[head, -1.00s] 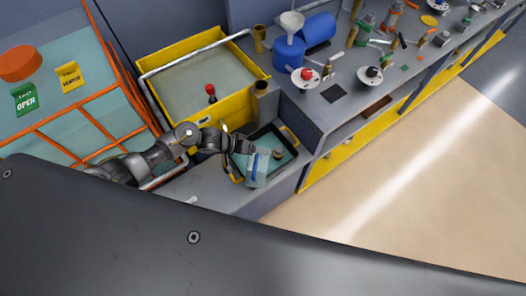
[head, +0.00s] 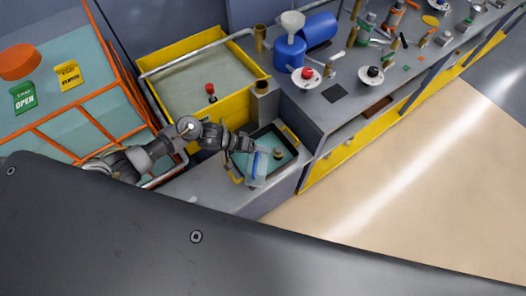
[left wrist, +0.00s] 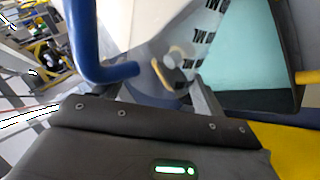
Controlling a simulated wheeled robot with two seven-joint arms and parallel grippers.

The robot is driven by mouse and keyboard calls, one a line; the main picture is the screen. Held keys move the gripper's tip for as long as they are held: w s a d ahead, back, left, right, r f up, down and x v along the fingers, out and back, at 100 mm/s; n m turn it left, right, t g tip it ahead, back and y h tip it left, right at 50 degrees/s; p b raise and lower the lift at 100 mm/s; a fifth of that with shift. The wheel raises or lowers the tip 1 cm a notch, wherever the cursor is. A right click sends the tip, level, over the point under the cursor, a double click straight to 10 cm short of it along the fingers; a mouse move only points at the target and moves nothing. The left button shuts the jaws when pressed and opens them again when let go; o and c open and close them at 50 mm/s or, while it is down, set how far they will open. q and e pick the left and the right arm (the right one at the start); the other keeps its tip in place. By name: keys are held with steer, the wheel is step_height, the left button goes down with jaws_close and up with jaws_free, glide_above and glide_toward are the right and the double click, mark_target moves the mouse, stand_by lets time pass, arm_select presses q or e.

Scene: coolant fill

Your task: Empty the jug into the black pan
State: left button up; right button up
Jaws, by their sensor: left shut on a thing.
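The jug (head: 257,172) is clear, whitish plastic with a blue handle (left wrist: 85,45) and black scale marks. My left gripper (head: 249,147) is shut on the jug and holds it over the near left part of the black pan (head: 263,131). The jug looks tilted in the left wrist view; whether liquid is in it or running out I cannot tell. The pan has yellow handles and holds teal liquid, with a small brownish round thing (head: 278,154) in it. The pan also shows in the left wrist view (left wrist: 268,101). My right gripper is not in view.
A yellow-edged tray (head: 190,78) with a red-knobbed lever (head: 210,90) stands behind the pan. The grey bench (head: 315,110) at the right carries blue containers (head: 289,54) and several small parts. An orange-framed tank (head: 60,110) stands at the left. The floor at right is clear.

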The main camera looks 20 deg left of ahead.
arm_select(q)
steer(key=shift+d, duration=0.1)
steer(key=shift+w+f+g, duration=0.2)
steer(key=shift+w+g, duration=0.1)
steer(key=shift+w, duration=0.15)
steer(key=shift+a, duration=0.2)
steer(key=shift+w+d+f, duration=0.15)
steer(key=shift+w+f, duration=0.05)
steer(key=shift+w, duration=0.2)
steer(key=shift+s+n, duration=0.1)
steer(key=shift+n, duration=0.2)
